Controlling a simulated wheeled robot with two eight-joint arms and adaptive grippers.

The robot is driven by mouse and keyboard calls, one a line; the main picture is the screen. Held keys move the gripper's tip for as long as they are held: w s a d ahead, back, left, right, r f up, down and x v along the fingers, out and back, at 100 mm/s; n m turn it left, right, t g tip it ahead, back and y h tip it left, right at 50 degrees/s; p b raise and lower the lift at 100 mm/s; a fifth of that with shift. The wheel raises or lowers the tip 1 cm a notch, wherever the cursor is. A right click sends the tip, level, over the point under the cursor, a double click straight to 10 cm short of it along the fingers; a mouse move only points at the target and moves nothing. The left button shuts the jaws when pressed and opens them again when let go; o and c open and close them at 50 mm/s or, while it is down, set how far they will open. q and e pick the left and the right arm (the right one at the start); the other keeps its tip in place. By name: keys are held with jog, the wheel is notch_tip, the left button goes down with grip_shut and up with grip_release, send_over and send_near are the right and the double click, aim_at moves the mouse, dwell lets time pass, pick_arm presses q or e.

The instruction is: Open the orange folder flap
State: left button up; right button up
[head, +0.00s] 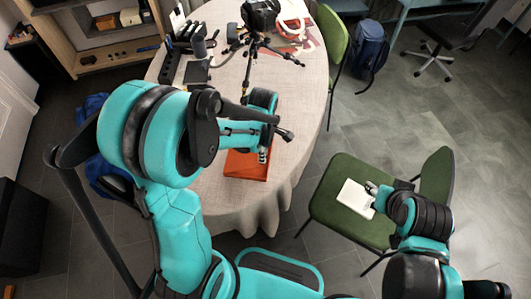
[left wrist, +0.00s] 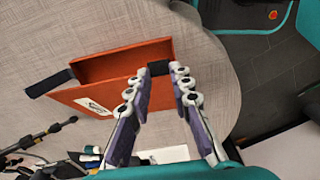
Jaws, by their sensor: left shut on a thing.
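The orange folder (head: 243,166) lies on the round cloth-covered table near its front edge, partly hidden by my left arm. In the left wrist view the folder (left wrist: 115,92) shows an orange panel with a white label, a second orange section beside it, and dark corner pieces at both ends. My left gripper (head: 264,152) is at the folder's right side. In the left wrist view its fingers (left wrist: 160,71) straddle the dark corner piece (left wrist: 160,67) and are shut on it. My right gripper (head: 373,188) is over the green chair, beside a white flat thing (head: 356,197); its jaws are unclear.
A tripod (head: 253,60) with a black device stands at the back of the table (head: 215,95). A black desk organiser (head: 178,38) stands at back left. Green chairs (head: 335,160) stand to the right. A blue backpack (head: 369,48) is on the floor.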

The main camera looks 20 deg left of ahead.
pick_arm(q)
jog(key=shift+s+a+r+p, duration=0.2)
jog(key=shift+a+r+p, duration=0.85)
jog(key=shift+r, duration=0.35)
jog(key=shift+a+r, duration=0.1)
jog(key=shift+a, duration=0.1)
jog(key=shift+s+a+r+p, duration=0.25)
jog(key=shift+a+r+p, duration=0.35)
jog(key=shift+a+r, duration=0.4)
jog(key=shift+a+f, duration=0.1)
jog(key=shift+a, duration=0.1)
